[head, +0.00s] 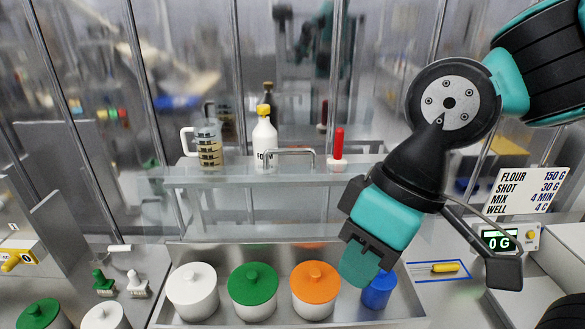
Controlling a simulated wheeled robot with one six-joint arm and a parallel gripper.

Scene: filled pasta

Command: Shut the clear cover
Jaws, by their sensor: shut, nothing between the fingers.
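The clear cover (262,215) appears as a see-through pane standing raised behind the steel tray (160,312), with a metal bar handle (290,152) at its upper edge. Its faint outline makes its exact tilt hard to tell. The tray's top is uncovered, and the pots in it show plainly. My gripper (360,266) is shut and empty, with its teal fingers pointing down. In the picture it is in front of the tray's right part, right of and below the handle, and apart from it. It partly hides a blue pot.
In the tray stand a white-lidded pot (192,290), a green-lidded pot (253,290), an orange-lidded pot (314,290) and the blue pot (380,291). A jug (208,140), a white bottle (264,138) and a red-handled tool (338,145) stand behind. A scale display (499,241) is at right.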

